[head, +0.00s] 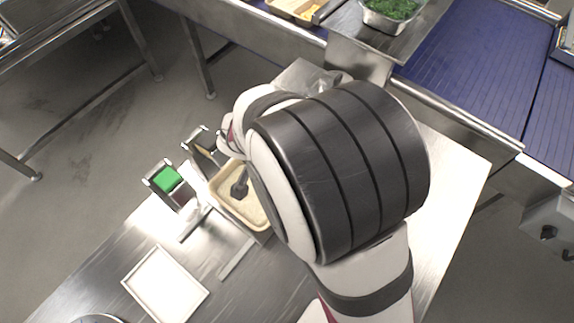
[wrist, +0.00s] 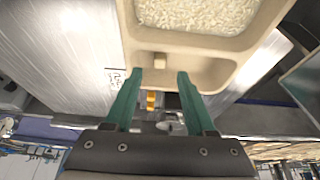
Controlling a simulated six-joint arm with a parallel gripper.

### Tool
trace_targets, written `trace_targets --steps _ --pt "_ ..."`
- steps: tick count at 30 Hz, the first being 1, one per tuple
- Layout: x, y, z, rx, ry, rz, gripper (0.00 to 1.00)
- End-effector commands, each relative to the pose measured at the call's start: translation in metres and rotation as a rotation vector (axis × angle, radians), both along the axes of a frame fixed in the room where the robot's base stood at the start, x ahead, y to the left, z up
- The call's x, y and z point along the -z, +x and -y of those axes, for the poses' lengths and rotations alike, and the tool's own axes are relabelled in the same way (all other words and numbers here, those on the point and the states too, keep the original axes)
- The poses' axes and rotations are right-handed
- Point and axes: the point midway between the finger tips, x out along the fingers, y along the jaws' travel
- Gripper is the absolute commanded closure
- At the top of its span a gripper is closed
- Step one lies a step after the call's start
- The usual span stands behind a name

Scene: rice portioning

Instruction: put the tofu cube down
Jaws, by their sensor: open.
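The small pale tofu cube (wrist: 160,61) sits in the small compartment of the beige tray (wrist: 200,42) in the wrist view, next to the divider. My gripper (wrist: 160,76) is open, with its two green fingers apart on either side of the cube's line and a gap to each side of it. In the head view the tray (head: 261,229) lies partly under my arm, which hides much of it. The cube cannot be made out there.
White rice (wrist: 198,14) fills the tray's larger compartment. A container with a green top (head: 167,179) stands left of the tray in the head view. An empty white-bottomed tray (head: 165,286) lies on the metal table. A blue conveyor (head: 480,60) runs behind.

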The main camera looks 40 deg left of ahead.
Motion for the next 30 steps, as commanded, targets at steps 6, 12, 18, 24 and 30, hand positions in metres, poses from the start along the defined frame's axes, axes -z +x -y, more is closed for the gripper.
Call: trace_targets --steps 6,12,18,24,30 --pt "-0.046 -0.019 -0.001 -0.001 0.003 0.002 0.45" --pt "-0.058 -0.024 0.0 -0.001 0.0 0.0 0.45" --pt "-0.084 0.008 0.073 0.123 -0.037 -0.054 0.45" --pt "-0.128 -0.031 0.26 0.397 0.012 -0.323 0.45" --pt "-0.134 -0.102 0.296 0.462 0.219 -0.439 0.45"
